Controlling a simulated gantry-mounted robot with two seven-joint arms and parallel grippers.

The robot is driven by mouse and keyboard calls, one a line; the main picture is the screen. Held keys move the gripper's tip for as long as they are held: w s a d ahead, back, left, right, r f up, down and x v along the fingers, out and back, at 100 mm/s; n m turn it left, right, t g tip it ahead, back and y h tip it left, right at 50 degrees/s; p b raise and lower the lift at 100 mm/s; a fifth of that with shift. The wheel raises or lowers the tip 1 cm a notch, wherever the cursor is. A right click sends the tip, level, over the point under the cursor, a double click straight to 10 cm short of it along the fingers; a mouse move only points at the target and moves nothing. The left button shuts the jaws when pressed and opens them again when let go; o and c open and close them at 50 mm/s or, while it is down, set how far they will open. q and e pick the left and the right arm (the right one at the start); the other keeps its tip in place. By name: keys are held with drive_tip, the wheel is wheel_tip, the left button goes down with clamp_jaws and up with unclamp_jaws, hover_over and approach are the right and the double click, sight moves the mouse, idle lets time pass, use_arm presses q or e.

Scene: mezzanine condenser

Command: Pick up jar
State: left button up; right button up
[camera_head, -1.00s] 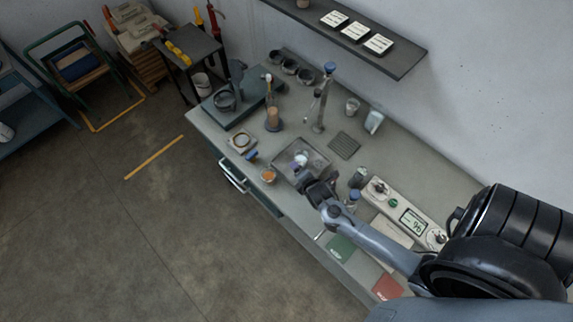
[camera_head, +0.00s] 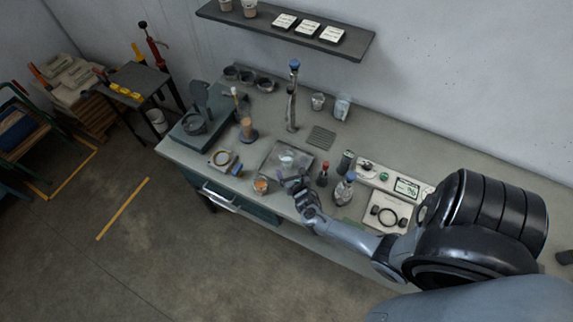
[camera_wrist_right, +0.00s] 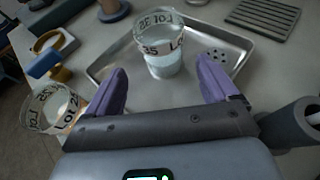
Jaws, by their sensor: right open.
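A clear jar (camera_wrist_right: 163,48) with a printed band and whitish contents stands in a shallow metal tray (camera_wrist_right: 100,72). In the head view this jar (camera_head: 287,161) is small, in the tray (camera_head: 268,165). A second banded jar (camera_wrist_right: 50,108), with orange-brown contents, stands outside the tray to the left; it also shows in the head view (camera_head: 261,186). My right gripper (camera_wrist_right: 162,78) is open, its purple fingers pointing toward the tray jar, one on each side in the picture. Whether they touch it I cannot tell. My left gripper is not in view.
A blue-capped bottle (camera_head: 344,190), a red-topped item (camera_head: 323,171) and a control box (camera_head: 405,186) stand right of the tray. A tall blue-topped stand (camera_head: 292,100) and a dark grid mat (camera_head: 321,137) are behind. A ring on a pad (camera_head: 222,161) lies left.

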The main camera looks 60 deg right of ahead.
sight(289, 165)
drive_tip(key=shift+w+d+f+b, duration=0.3)
drive_tip(key=shift+w+d, duration=0.1)
drive_tip(key=shift+w, duration=0.1)
drive_tip(key=b+x, duration=0.3)
drive_tip(key=shift+w+d+f+b, duration=0.1)
drive_tip(key=shift+d+f+b, duration=0.1)
drive_tip(key=shift+d+b, duration=0.2)
drive_tip(key=shift+w+d+f+b, duration=0.1)
drive_tip(key=shift+w+d+b, duration=0.3)
drive_tip(key=shift+w+b, duration=0.1)
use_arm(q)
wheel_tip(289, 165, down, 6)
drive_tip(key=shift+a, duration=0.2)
use_arm(e)
drive_tip(key=c, duration=1.2)
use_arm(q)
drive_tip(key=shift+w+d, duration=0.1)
